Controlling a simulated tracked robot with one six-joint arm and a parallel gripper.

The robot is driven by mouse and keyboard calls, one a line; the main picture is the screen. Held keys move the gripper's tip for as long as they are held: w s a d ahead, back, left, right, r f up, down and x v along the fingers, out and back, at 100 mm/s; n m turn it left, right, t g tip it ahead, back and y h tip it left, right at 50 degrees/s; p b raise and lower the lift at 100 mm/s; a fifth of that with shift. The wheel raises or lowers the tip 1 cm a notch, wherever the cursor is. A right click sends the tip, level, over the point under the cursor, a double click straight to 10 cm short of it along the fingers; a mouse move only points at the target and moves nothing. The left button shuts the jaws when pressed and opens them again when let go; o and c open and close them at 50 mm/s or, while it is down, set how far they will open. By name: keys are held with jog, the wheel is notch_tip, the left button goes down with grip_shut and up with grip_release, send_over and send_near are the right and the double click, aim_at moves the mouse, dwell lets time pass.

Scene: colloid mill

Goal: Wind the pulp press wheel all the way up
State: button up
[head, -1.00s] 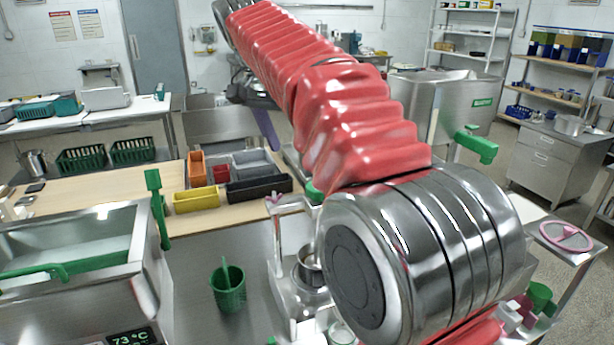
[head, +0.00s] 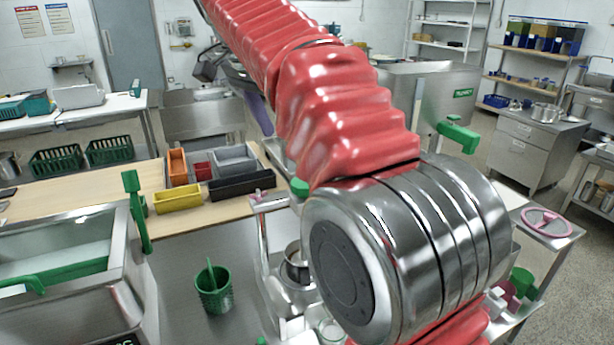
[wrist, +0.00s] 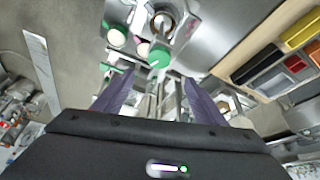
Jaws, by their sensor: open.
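A pink spoked wheel (head: 546,222) lies flat on top of a metal stand at the right in the head view; it may be the pulp press wheel, but I cannot tell for sure. My gripper (wrist: 157,77) shows in the wrist view as two purple fingers held apart with nothing gripped between them. Beyond the fingers are a green round part (wrist: 160,52) and a metal machine with a round opening (wrist: 162,22). I cannot make out the pink wheel in the wrist view.
A steel basin (head: 62,235) with green handles stands at the left. Yellow (head: 178,198), orange and black bins sit on the wooden bench. A green cup (head: 214,290) stands in front of it. A steel hopper with a green tap (head: 458,136) stands behind my arm. Floor is open at far right.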

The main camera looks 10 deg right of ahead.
jog(key=shift+f, duration=0.1)
jog(key=x, duration=1.3)
jog(key=shift+d+f, duration=0.1)
jog(key=shift+f, duration=0.25)
jog(key=shift+c, duration=0.4)
